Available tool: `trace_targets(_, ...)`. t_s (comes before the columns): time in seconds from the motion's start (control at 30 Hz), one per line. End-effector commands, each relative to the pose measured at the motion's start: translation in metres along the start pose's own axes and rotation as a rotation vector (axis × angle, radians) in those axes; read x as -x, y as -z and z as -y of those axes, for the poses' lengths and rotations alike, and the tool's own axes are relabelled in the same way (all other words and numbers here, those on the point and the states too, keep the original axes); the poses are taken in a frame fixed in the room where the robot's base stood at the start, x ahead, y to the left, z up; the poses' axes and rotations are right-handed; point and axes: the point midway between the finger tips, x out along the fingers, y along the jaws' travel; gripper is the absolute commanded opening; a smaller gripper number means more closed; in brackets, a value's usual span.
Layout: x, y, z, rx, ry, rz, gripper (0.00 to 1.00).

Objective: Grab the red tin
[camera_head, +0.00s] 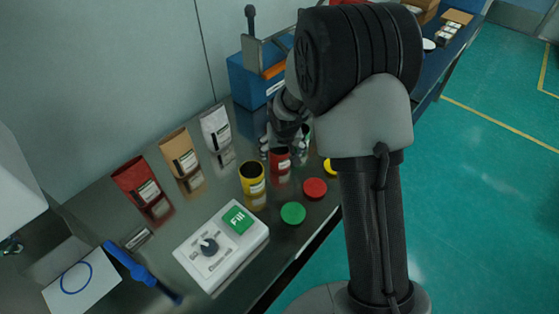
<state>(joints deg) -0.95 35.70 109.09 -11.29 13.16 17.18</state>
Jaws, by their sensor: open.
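The red tin (280,161) stands upright and lidless on the dark, shiny bench, right of the yellow tin (252,180). My gripper (281,149) is open and reaches down over the red tin from behind, partly hidden by my arm. Its fingers look close to the tin's rim; whether they touch it, I cannot tell.
Red (315,188), green (293,213) and yellow (329,166) lids lie near the front edge. A white control box (215,262) with a green Fill panel is in front. Red (135,177), orange (179,150) and white (215,126) bags stand behind. A blue bin (248,85) stands farther back.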

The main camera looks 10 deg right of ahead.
Motion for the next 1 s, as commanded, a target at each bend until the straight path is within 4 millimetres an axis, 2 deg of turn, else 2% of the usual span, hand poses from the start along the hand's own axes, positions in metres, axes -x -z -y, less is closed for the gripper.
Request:
trace_targets(0.03, -0.008, -0.001, 0.000, 0.000, 0.000, 0.000, 0.81)
trace_targets(0.27, -0.018, -0.001, 0.001, 0.000, 0.000, -0.001, 0.81)
trace_targets(0.6, -0.064, -0.006, 0.004, 0.000, 0.000, 0.000, 0.81)
trace_targets(0.87, -0.065, -0.004, 0.004, 0.000, 0.000, -0.001, 0.81)
trace_targets(1.0, -0.065, -0.004, 0.004, 0.000, 0.000, -0.001, 0.71)
